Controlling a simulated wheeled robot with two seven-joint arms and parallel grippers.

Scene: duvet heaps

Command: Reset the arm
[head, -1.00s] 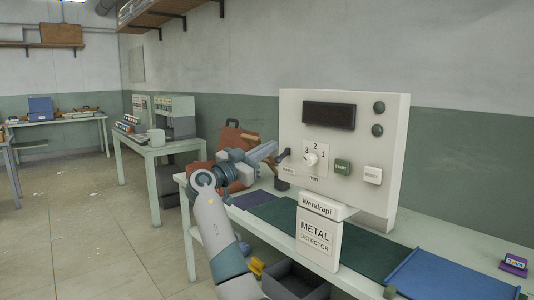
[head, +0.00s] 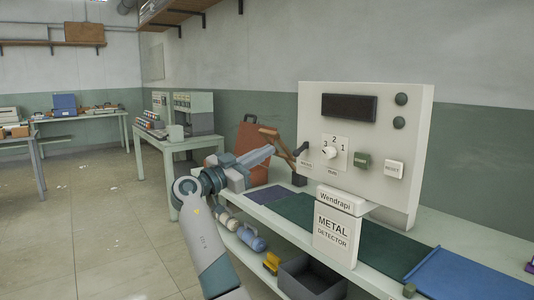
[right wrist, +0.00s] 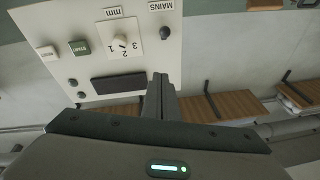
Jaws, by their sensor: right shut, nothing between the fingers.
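My right gripper (head: 268,151) is shut and empty, in front of and to the left of the white metal detector panel (head: 413,160). Its closed fingers (right wrist: 163,82) also show in the right wrist view, with the panel upside down beyond them. The fingertips are apart from the dark MAINS lever (head: 302,149), which shows in the right wrist view too (right wrist: 164,33). My right arm reaches up from the bottom of the head view. My left gripper is not in view.
The detector's bench (head: 480,240) carries a green belt, a blue sheet (head: 455,277) and a brown case (head: 252,140) at its far end. A dark bin (head: 310,277) sits low in front. Another table (head: 160,142) stands behind.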

